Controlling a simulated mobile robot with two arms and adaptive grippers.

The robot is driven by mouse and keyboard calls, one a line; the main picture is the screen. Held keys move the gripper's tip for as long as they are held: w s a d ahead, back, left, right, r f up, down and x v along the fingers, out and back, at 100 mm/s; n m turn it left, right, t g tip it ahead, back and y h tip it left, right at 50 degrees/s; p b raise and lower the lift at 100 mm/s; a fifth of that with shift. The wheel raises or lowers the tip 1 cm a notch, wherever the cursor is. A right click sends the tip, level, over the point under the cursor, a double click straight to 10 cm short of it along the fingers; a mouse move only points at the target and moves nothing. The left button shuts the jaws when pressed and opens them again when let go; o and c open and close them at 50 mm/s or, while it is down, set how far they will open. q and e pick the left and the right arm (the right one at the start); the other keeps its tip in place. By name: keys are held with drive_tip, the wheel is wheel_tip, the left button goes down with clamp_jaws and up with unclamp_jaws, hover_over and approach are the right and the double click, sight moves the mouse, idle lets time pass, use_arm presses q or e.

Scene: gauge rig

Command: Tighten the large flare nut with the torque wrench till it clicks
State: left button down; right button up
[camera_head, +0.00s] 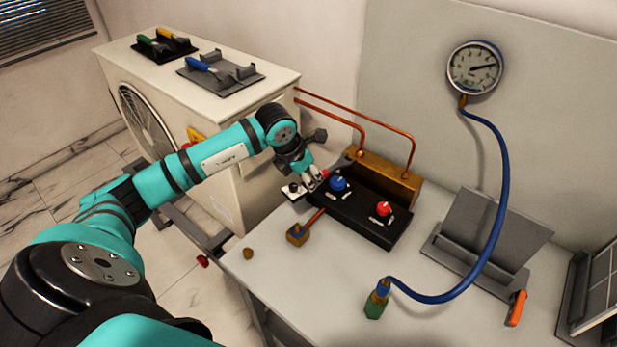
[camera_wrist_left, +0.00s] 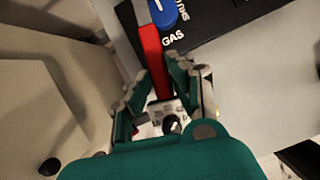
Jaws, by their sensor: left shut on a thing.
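My left gripper (camera_head: 318,180) is shut on a red-handled wrench (camera_wrist_left: 150,55), near the left end of the black valve panel. In the head view, the wrench's dark shank (camera_head: 341,163) slants up and right toward the left end of the brass block (camera_head: 392,182). A fitting (camera_head: 358,153) sits where the copper pipe meets the block there; it is too small to tell whether the wrench's jaw is around it. In the left wrist view, the red handle lies between the fingers (camera_wrist_left: 165,95); the wrench's head is out of that view. My right gripper is not in view.
The black panel (camera_head: 365,216) has a blue knob (camera_head: 338,184) and a red knob (camera_head: 384,209). A blue hose (camera_head: 499,190) hangs from the gauge (camera_head: 475,69). A blue-handled tool (camera_head: 201,64) lies in a grey tray on the white unit.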

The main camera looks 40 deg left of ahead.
sight(323, 172)
use_arm(q)
drive_tip(key=shift+w, duration=0.25)
idle(0.4)
drive_tip(key=shift+w+d+b, duration=0.3)
drive_tip(key=shift+w+b, duration=0.15)
drive_tip(key=shift+w, duration=0.45)
drive_tip(key=shift+b, duration=0.35)
idle(0.4)
drive_tip(key=shift+w+d+b, duration=0.15)
drive_tip(key=shift+w, duration=0.35)
drive_tip(key=shift+w+d+b, duration=0.15)
drive_tip(key=shift+w, duration=0.35)
idle(0.6)
drive_tip(key=c, duration=1.7)
unclamp_jaws()
drive_tip(key=shift+c, duration=0.2)
clamp_jaws()
